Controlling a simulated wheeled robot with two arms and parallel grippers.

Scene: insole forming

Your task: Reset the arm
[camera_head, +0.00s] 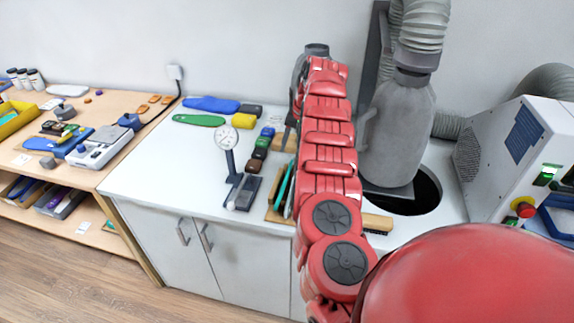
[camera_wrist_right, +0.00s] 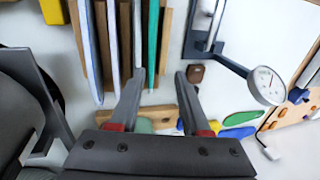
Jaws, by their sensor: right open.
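My right arm (camera_head: 328,140) reaches forward over the white cabinet top, and its red links hide part of the counter. My right gripper (camera_wrist_right: 157,92) is open, with two dark fingers apart and nothing clearly held between them. In the head view the gripper is mostly hidden behind the arm's far end; a dark finger shows at its left. In the wrist view, a wooden rack (camera_wrist_right: 168,22) with upright thin insoles, white-blue (camera_wrist_right: 88,50) and teal (camera_wrist_right: 153,45), stands near the fingertips. My left gripper is in neither view.
A dial gauge (camera_head: 227,138) on a stand is left of the arm. Blue (camera_head: 211,104) and green (camera_head: 198,120) insoles lie behind it. A grey machine (camera_head: 398,130) and a white box machine (camera_head: 510,150) are at the right. The counter's left front is clear.

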